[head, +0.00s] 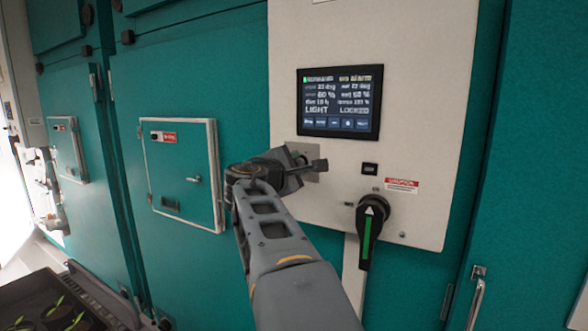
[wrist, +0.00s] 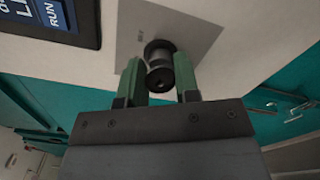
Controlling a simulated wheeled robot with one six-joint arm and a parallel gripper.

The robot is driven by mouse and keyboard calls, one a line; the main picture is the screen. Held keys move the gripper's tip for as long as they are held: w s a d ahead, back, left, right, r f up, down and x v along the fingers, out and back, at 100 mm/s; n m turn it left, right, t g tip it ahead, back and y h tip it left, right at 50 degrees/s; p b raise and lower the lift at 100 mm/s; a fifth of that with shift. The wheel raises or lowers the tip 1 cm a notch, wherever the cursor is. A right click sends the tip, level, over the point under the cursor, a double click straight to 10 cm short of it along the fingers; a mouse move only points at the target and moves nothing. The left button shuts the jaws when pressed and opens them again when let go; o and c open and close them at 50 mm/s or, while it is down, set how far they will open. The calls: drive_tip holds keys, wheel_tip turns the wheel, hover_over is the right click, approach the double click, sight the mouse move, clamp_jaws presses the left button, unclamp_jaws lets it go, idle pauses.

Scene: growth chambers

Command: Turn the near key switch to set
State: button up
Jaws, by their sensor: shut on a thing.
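The key switch (wrist: 160,62) is a dark round knob on a light metal plate (wrist: 196,36), close in front of me in the wrist view. My gripper (wrist: 160,80) has its two green fingers on either side of the knob and is shut on it. In the head view, my gripper (head: 306,168) is at the plate (head: 312,176) below the left part of the screen and hides most of the switch. The small marks on the plate are too blurred to read, so the switch's setting cannot be told.
The screen (head: 340,101) above shows "LOCKED". A small black switch (head: 370,169), a caution label (head: 402,185) and a black rotary handle with a green stripe (head: 369,230) are to the right. A small teal door (head: 182,172) with a latch is to the left. A dark tray (head: 22,296) holds seedlings at lower left.

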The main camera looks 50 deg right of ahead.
drive_tip(key=m+b, duration=0.1)
drive_tip(key=b, duration=0.1)
drive_tip(key=f+m+b, duration=0.1)
drive_tip(key=m+b, duration=0.1)
drive_tip(key=shift+b, duration=0.3)
drive_tip(key=m+b, duration=0.2)
drive_tip(key=b, duration=0.1)
drive_tip(key=shift+r+m, duration=0.1)
drive_tip(key=shift+m, duration=0.2)
drive_tip(key=m+b, duration=0.3)
drive_tip(key=m, duration=0.1)
drive_tip(key=shift+r+b, duration=0.1)
drive_tip(key=shift+b, duration=0.2)
drive_tip(key=shift+r+m+b, duration=0.1)
drive_tip(key=shift+m+b, duration=0.5)
drive_tip(key=shift+m, duration=0.3)
drive_tip(key=o, duration=0.9)
drive_tip(key=shift+r, duration=0.1)
drive_tip(key=b+v, duration=0.3)
drive_tip(key=v, duration=1)
drive_tip(key=shift+a, duration=0.4)
